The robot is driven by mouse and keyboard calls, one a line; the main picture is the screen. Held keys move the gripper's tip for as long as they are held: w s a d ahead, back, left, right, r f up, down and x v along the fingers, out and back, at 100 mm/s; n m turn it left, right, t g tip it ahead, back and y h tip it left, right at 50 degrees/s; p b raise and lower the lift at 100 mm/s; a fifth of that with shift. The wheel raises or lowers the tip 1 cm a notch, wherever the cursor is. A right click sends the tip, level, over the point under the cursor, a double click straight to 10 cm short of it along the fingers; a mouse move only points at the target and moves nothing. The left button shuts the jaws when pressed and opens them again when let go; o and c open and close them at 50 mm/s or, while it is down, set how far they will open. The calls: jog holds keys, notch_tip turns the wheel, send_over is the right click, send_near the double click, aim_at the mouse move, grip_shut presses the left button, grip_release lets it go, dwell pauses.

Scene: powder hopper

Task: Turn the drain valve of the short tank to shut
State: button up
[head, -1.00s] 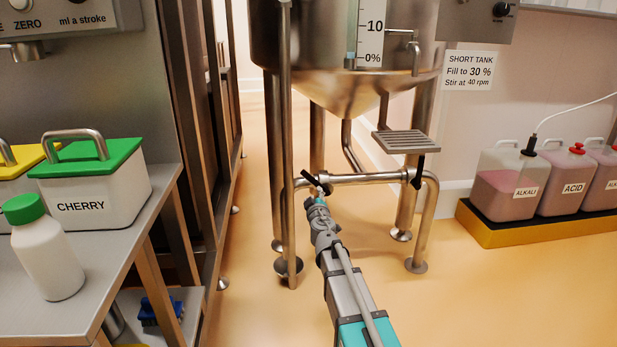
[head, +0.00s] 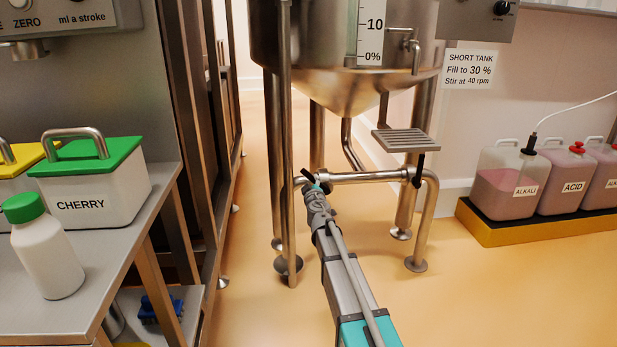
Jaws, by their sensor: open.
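The short tank (head: 340,92) is a steel vessel with a cone bottom on several legs, in the middle of the head view. A level pipe (head: 372,177) runs below it. A small black lever handle (head: 309,177) stands tilted at the pipe's left end. Another black lever (head: 419,168) stands nearly upright at the right end. The view does not tell which is the drain valve. My gripper (head: 316,188) is open, small and foreshortened, right at the left lever. Its fingers partly hide that valve, and I cannot tell whether they touch it.
A slatted outlet tray (head: 405,142) sits above the pipe's right half. The tank's front leg (head: 287,150) stands just left of my gripper. Jugs in a yellow tray (head: 490,232) stand at right, and a bench (head: 120,250) with containers at left. The floor in front is clear.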

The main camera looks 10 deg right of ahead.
aim_at(309, 177)
jog(key=shift+w, duration=3.1)
jog(key=shift+c, duration=0.3)
grip_shut()
